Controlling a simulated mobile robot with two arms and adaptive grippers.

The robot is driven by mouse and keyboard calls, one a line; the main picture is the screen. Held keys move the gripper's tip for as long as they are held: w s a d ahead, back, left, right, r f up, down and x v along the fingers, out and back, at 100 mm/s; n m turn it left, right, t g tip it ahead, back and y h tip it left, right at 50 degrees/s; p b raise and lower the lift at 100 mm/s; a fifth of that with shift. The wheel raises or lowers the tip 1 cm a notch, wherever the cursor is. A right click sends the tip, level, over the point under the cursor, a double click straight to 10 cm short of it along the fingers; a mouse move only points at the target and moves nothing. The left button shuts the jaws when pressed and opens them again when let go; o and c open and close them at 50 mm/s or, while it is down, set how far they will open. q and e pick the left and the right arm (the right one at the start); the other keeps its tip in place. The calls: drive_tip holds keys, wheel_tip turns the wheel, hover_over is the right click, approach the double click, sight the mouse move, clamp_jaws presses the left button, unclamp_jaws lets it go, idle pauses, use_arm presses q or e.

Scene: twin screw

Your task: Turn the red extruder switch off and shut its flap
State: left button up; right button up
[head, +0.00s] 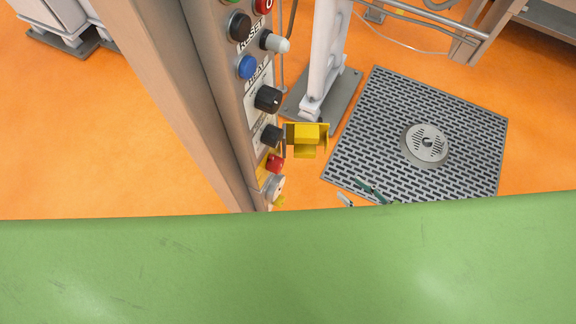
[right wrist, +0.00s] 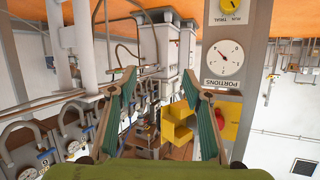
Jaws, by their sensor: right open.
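The red switch (head: 275,163) sits low on the control panel in the head view. Its yellow flap (head: 305,138) stands open, sticking out to the right of the panel. The flap (right wrist: 178,125) also shows in the right wrist view, between the fingers' lines, with a red part (right wrist: 230,120) beside it, partly behind the right finger. I cannot tell the switch's setting. My right gripper (right wrist: 158,76) is open and empty; no finger clearly touches the flap. In the head view only bits of it (head: 354,190) show past the green edge, below and right of the flap. My left gripper is not in view.
The panel also bears a blue button (head: 246,67), black knobs (head: 268,99) and a PORTIONS dial (right wrist: 222,57). A white post (head: 322,60) stands behind the flap. A drain grate (head: 470,120) lies in the orange floor. A green surface fills the bottom of the head view.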

drive_tip(key=s+a+r+n+g+y, duration=0.1)
drive_tip(key=s+a+r+n+y, duration=0.2)
drive_tip(key=r, duration=0.4)
drive_tip(key=s+a+r+g+y, duration=0.1)
drive_tip(key=s+a+r+y, duration=0.1)
drive_tip(key=a+r+y, duration=0.4)
drive_tip(key=h+p, duration=0.2)
drive_tip(key=p, duration=0.1)
approach(281, 168)
drive_tip(key=x, duration=0.8)
drive_tip(key=shift+w+r, duration=0.1)
drive_tip(key=c, duration=1.1)
